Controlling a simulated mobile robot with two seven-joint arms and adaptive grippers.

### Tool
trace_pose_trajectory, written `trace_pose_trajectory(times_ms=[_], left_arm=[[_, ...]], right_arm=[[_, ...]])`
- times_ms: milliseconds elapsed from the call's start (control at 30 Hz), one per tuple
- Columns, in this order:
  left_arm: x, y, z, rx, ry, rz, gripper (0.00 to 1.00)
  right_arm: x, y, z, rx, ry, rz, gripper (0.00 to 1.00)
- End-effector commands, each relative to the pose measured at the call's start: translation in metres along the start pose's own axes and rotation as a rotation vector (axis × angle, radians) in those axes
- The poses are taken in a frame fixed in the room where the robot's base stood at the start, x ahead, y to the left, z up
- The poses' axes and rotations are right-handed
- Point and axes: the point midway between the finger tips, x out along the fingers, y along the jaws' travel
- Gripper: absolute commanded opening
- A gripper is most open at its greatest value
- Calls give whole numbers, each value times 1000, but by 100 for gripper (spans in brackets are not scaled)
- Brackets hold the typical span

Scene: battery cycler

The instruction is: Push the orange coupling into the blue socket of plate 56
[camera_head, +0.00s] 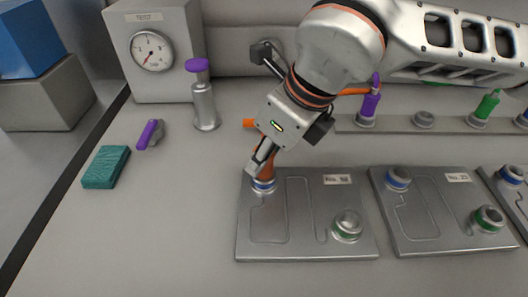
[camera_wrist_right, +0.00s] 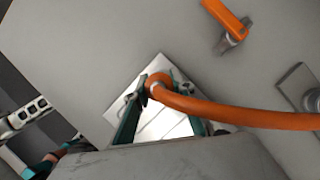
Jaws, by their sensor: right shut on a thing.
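Plate 56 (camera_head: 285,240) is a grey metal plate at the centre front; its label is small and hard to read. Its blue socket (camera_head: 263,186) is at the back left corner. My right gripper (camera_head: 261,163) reaches down from the upper right and is shut on the orange coupling (camera_head: 268,166), directly above the blue socket. Whether the coupling is touching or seated is hidden. In the right wrist view the coupling (camera_wrist_right: 157,84) sits between the fingers, with its orange hose (camera_wrist_right: 240,115) running right. My left gripper is not in view.
A rail (camera_head: 400,125) with purple and green couplings lies behind. A teal block (camera_head: 106,167), purple-handled piece (camera_head: 150,134) and purple-topped cylinder (camera_head: 204,100) stand left. The front left table is clear.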

Motion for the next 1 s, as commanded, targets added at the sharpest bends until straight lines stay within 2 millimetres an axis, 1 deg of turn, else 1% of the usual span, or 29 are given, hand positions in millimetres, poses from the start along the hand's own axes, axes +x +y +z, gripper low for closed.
trace_pose_trajectory(times_ms=[67,267,300,367,600,633,667,700,1000], left_arm=[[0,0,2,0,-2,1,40],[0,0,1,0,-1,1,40],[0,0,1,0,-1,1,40],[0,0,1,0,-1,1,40],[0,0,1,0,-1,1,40],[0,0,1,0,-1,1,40],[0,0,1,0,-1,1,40],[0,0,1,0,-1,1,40],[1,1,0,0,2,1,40]], right_arm=[[3,0,-2,1,3,1,0],[2,0,-1,0,2,1,0],[2,0,-1,0,2,1,29],[2,0,-1,0,2,1,44],[2,0,-1,0,1,1,44],[2,0,-1,0,2,1,46],[2,0,-1,0,2,1,54],[2,0,-1,0,2,1,57],[1,0,-1,0,1,0,57]])
